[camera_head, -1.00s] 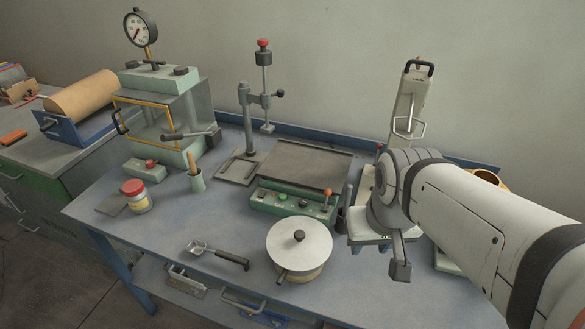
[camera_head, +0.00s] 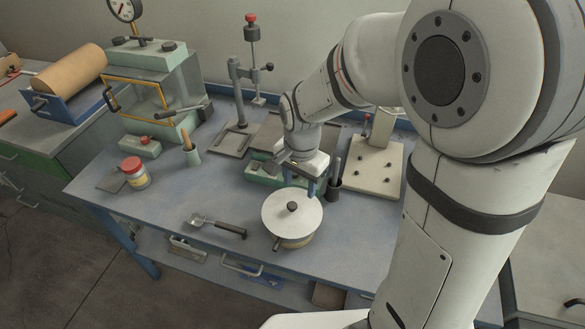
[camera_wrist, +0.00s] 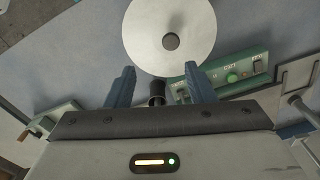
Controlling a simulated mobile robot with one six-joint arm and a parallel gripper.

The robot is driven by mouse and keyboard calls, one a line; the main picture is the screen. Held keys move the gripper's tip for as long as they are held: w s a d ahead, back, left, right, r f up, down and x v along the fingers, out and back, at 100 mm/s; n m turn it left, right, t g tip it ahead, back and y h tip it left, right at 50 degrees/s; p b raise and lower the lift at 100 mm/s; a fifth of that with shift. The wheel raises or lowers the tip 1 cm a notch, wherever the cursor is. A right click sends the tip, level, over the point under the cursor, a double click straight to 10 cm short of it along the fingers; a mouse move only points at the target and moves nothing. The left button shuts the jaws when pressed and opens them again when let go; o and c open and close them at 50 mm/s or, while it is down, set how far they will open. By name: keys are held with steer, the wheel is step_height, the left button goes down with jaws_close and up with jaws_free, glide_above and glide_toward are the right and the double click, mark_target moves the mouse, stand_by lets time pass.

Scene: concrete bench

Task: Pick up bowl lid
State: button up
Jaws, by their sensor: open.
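The bowl lid (camera_head: 292,212) is a flat pale grey disc with a dark round knob in its centre. It lies on a bowl (camera_head: 291,240) with a dark side handle, near the bench's front edge. In the wrist view the lid (camera_wrist: 148,38) shows at the top, beyond the fingertips, with its knob in full view. My gripper (camera_head: 312,188) is above and just behind the lid in the head view.
A green control box (camera_head: 270,172) is just behind the bowl, close to my gripper. A scoop (camera_head: 218,227) lies left of the bowl. A jar with a red cap (camera_head: 134,172) stands farther left. A dark cup (camera_head: 334,188) holding a tool stands at right.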

mark_target(292, 206)
steer(key=shift+w+a+f+m, duration=0.4)
steer(key=shift+a+f+m, duration=0.15)
steer(key=shift+a, duration=0.25)
steer(key=shift+f+p, duration=0.9)
steer(key=shift+f, duration=3.05)
steer(key=shift+c, duration=0.3)
jaws_close()
